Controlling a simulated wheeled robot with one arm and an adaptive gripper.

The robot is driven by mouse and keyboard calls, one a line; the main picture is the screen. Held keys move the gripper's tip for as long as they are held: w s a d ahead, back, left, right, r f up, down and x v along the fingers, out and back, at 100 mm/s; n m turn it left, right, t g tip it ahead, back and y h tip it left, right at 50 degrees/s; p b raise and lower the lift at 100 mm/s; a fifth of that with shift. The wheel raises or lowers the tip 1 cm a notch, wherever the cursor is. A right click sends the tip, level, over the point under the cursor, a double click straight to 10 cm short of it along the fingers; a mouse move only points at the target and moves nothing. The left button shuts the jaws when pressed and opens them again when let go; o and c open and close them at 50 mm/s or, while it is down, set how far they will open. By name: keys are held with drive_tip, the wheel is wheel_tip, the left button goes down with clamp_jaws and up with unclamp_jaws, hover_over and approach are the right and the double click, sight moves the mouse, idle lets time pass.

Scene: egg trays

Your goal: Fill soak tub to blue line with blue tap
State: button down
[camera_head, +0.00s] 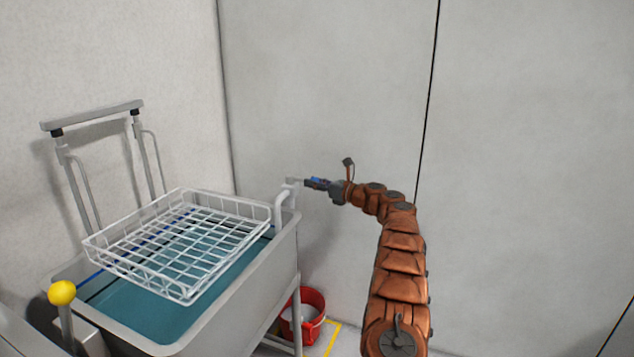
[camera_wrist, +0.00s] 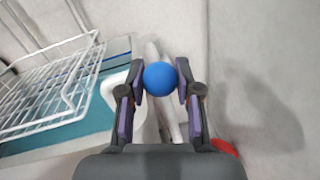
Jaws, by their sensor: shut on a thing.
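The soak tub (camera_head: 291,262) is a grey metal basin at the lower left of the head view, holding teal water (camera_head: 150,308). A blue line (camera_head: 90,280) shows on its inner wall, above the water at the left; the exact gap is hard to judge. The white tap spout (camera_head: 281,203) stands at the tub's right back corner. My gripper (camera_head: 312,183) is at the tap. In the wrist view its two fingers (camera_wrist: 160,82) are shut on the round blue tap knob (camera_wrist: 160,77). Whether water is running from the spout cannot be told.
A white wire basket (camera_head: 180,290) hangs over the tub on a grey lift frame (camera_head: 95,115). A yellow-knobbed lever (camera_head: 62,293) stands at the front left. A red bucket (camera_head: 314,300) is on the floor right of the tub, near yellow floor tape (camera_head: 332,340). Grey walls close off the back.

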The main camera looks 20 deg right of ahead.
drive_tip(key=shift+r, duration=0.1)
drive_tip(key=c, duration=0.8)
unclamp_jaws()
drive_tip(key=shift+s+d, duration=0.45)
drive_tip(key=shift+s, duration=0.05)
drive_tip(key=v, duration=1)
drive_tip(key=shift+s+d, duration=0.2)
drive_tip(key=shift+s, duration=0.05)
